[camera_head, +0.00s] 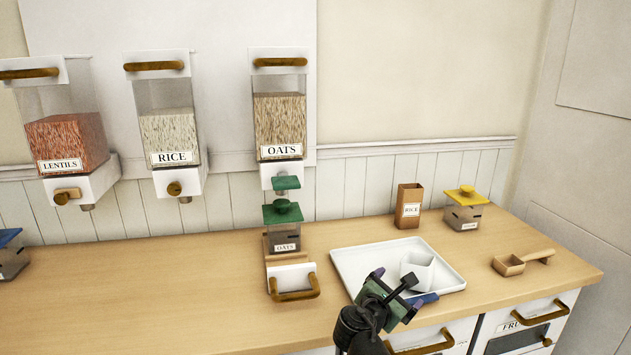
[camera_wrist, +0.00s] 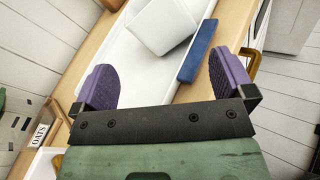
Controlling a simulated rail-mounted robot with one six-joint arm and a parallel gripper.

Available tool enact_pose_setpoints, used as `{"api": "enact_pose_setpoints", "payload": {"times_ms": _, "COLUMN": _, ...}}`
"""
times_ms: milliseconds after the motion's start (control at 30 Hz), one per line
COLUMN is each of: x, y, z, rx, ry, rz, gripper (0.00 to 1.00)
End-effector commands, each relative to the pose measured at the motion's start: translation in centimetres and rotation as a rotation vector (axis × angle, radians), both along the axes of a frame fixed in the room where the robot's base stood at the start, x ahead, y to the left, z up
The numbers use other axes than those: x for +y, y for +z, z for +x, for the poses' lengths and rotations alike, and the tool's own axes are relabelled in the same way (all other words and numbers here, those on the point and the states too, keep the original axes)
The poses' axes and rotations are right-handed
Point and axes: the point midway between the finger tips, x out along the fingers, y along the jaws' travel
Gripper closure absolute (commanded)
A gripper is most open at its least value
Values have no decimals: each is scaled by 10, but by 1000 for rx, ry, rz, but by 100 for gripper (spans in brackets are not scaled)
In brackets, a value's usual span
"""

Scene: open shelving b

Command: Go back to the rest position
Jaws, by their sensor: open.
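My gripper (camera_head: 392,292) is in front of and over the near edge of the white tray (camera_head: 362,258) on the wooden counter. In the wrist view its two purple fingers (camera_wrist: 165,82) stand wide apart with nothing between them. A white cup-like vessel (camera_head: 420,264) lies in the tray beyond the fingers, apart from them; it also shows in the wrist view (camera_wrist: 163,22). A blue bar (camera_wrist: 197,50) lies at the tray's near edge, just past the fingertips. My arm hides part of the tray's near side in the head view.
Lentils (camera_head: 67,143), rice (camera_head: 168,137) and oats (camera_head: 280,125) dispensers hang on the wall. A green-lidded oats box (camera_head: 285,238) stands left of the tray. Behind and right are a rice box (camera_head: 409,206), a yellow-lidded box (camera_head: 462,210) and a wooden scoop (camera_head: 510,265). The left counter is mostly clear.

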Motion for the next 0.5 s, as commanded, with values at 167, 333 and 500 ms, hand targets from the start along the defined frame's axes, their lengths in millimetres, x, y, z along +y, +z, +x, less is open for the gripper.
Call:
{"api": "enact_pose_setpoints", "payload": {"times_ms": 167, "x": -26, "y": -12, "z": -21, "rx": -92, "ry": -252, "rz": 451, "gripper": 0}}
{"api": "enact_pose_setpoints", "payload": {"times_ms": 333, "x": -33, "y": -33, "z": -58, "rx": -213, "ry": -704, "rz": 1011, "gripper": 0}}
{"api": "enact_pose_setpoints", "payload": {"times_ms": 500, "x": -2, "y": -38, "z": -103, "rx": -305, "ry": -1370, "rz": 1488, "gripper": 0}}
